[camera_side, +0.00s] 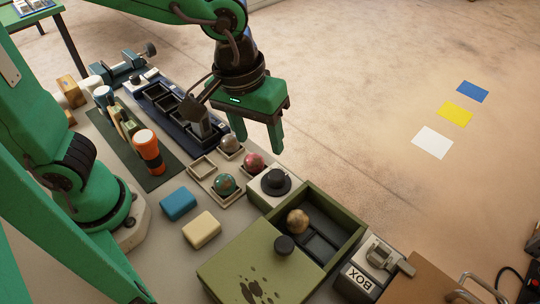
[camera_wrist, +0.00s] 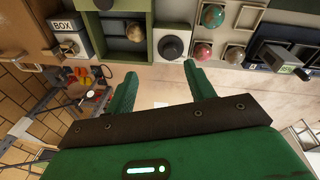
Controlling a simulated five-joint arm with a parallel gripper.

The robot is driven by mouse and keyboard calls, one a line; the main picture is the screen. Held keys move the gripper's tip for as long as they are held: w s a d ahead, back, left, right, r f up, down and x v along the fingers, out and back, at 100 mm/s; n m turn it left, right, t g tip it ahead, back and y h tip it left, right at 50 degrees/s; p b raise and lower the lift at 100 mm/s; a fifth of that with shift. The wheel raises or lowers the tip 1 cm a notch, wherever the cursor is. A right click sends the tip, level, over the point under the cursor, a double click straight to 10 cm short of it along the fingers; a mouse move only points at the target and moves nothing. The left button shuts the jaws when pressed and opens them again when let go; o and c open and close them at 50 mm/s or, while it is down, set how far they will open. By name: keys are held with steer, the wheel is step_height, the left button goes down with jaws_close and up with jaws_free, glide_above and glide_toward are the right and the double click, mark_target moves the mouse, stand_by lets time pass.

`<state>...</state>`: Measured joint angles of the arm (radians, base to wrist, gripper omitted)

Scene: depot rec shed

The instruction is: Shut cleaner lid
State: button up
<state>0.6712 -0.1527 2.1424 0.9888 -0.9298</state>
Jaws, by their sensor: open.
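The cleaner appears to be an olive-green open-topped box (camera_side: 352,241) at the lower middle of the side view, with a brown ball (camera_side: 297,222) and dark inner parts inside. Its flat olive lid (camera_side: 232,272), with a round black knob (camera_side: 284,245) and dark splotches, lies to the left and leaves much of the box uncovered. In the wrist view, the box (camera_wrist: 151,48) and ball (camera_wrist: 134,33) are at the top. My gripper (camera_side: 257,140) is open and empty, above and beyond the box, apart from the lid. Its fingers (camera_wrist: 160,72) also show in the wrist view.
A white block with a black dial (camera_side: 275,182) adjoins the box; a latch block marked BOX (camera_side: 358,278) stands right. Several balls (camera_side: 225,184) sit in small trays. Blue (camera_side: 178,204) and cream (camera_side: 201,230) blocks and an orange-topped cylinder (camera_side: 148,150) stand left.

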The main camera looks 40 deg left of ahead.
steer(key=n+g+y, duration=0.1)
steer(key=n, duration=0.1)
glide_above(285, 243)
step_height(285, 243, down, 5)
steer(key=shift+s+r, duration=0.1)
steer(key=shift+s, duration=0.05)
steer(key=shift+f, duration=3.95)
jaws_close()
